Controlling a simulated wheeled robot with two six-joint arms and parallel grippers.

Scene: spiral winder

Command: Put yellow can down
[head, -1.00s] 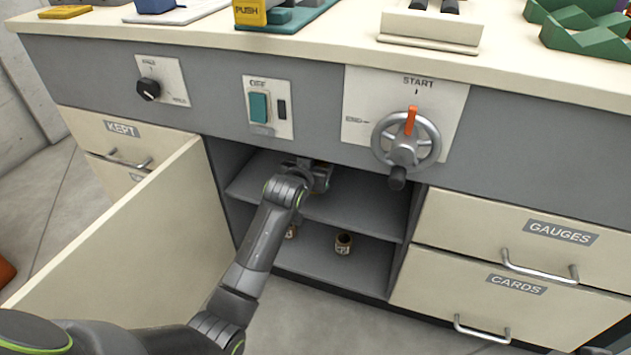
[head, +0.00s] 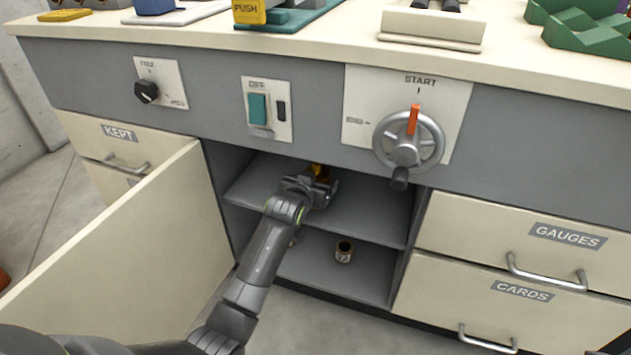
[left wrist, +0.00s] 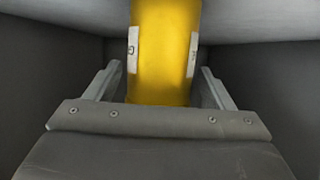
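The yellow can (head: 317,170) is on the upper shelf (head: 365,213) of the open cabinet, mostly hidden by my left gripper in the head view. In the left wrist view the yellow can (left wrist: 163,55) is upright, with pale lettered strips at both its sides. My left gripper (head: 322,184) is at the shelf in front of it. Its fingers (left wrist: 161,75) are spread on either side of the can, with a narrow gap showing at each side. The can's base is hidden from the head view. My right gripper is not in view.
The cabinet door (head: 125,245) stands open to the left of my arm. A small labelled can (head: 344,251) stands on the lower shelf, with another item partly hidden behind my arm. The handwheel (head: 408,143) juts out at the upper right. The upper shelf's right part is clear.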

